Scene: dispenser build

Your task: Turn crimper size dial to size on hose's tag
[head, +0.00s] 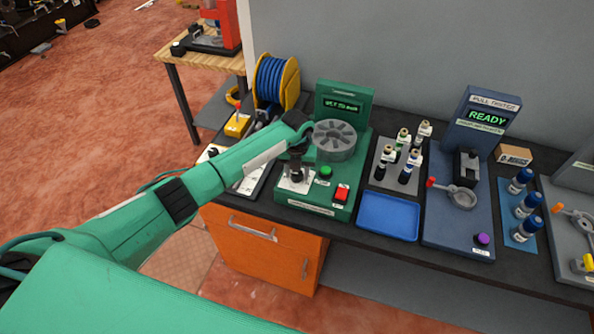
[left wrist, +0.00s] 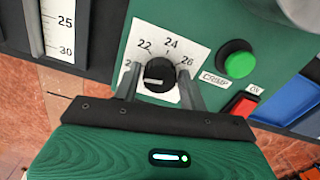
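The green crimper (head: 330,97) stands on the dark bench with a lit screen, whose text is too small to read surely, and a round grey die head (head: 335,140). Its black size dial (left wrist: 156,76) sits on a white plate marked 22, 24 and 26, with another number at left partly hidden. The dial's white mark lies toward the left, near that hidden number. My left gripper (left wrist: 158,88) has one finger on each side of the dial; whether both press on it is unclear. In the head view the left gripper (head: 296,160) is over the dial plate. My right gripper is out of view. No hose tag is readable.
A green button (left wrist: 238,62) and a red switch (left wrist: 240,104) are close right of the dial. A blue hose reel (head: 275,80) stands behind left. Right of the crimper are a blue tray (head: 388,217), several fittings and the pull tester (head: 488,110).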

